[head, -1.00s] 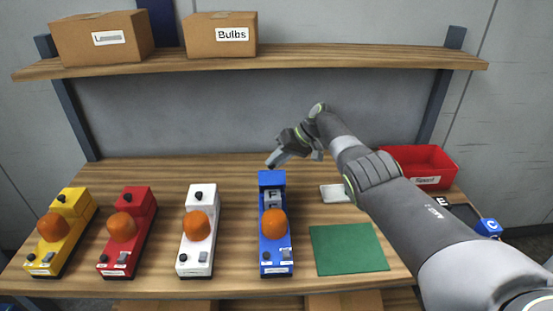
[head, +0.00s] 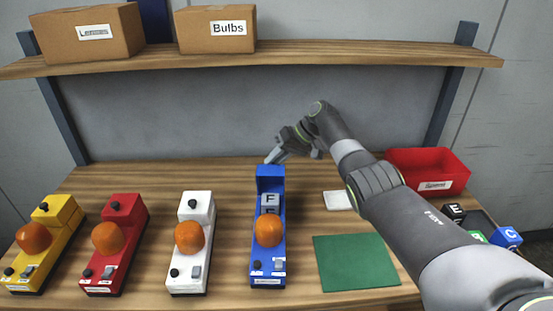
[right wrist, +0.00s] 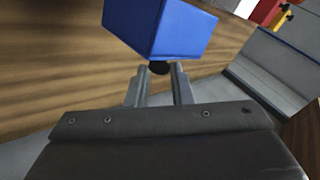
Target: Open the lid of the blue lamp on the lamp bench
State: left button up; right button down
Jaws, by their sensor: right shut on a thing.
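The blue lamp (head: 259,252) stands on the lamp bench (head: 225,281), with an orange dome (head: 268,232) near its front. Its blue lid (head: 270,172) is tipped up at the back end, and the compartment is open. Grey blocks marked F (head: 269,199) show inside. My right gripper (head: 270,161) is behind the raised lid. In the right wrist view my right gripper (right wrist: 160,72) is shut on the lid's black knob (right wrist: 159,68), against the blue lid (right wrist: 160,28). My left gripper is out of view.
White (head: 190,262), red (head: 125,255) and yellow (head: 45,262) lamps stand to the left, lids down. A green mat (head: 356,263), white pad (head: 339,200), red bin (head: 430,170) and lettered cubes (head: 507,236) are right. A shelf (head: 330,56) with boxes (head: 215,31) hangs above.

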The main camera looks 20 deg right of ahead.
jog(key=shift+f, duration=0.5)
jog(key=c, duration=1.7)
grip_release()
jog(key=shift+f, duration=0.1)
jog(key=o, duration=0.4)
jog(key=shift+w, duration=0.15)
jog(key=shift+r, duration=0.25)
jog(key=b+v, duration=0.3)
jog(key=v, duration=1.4)
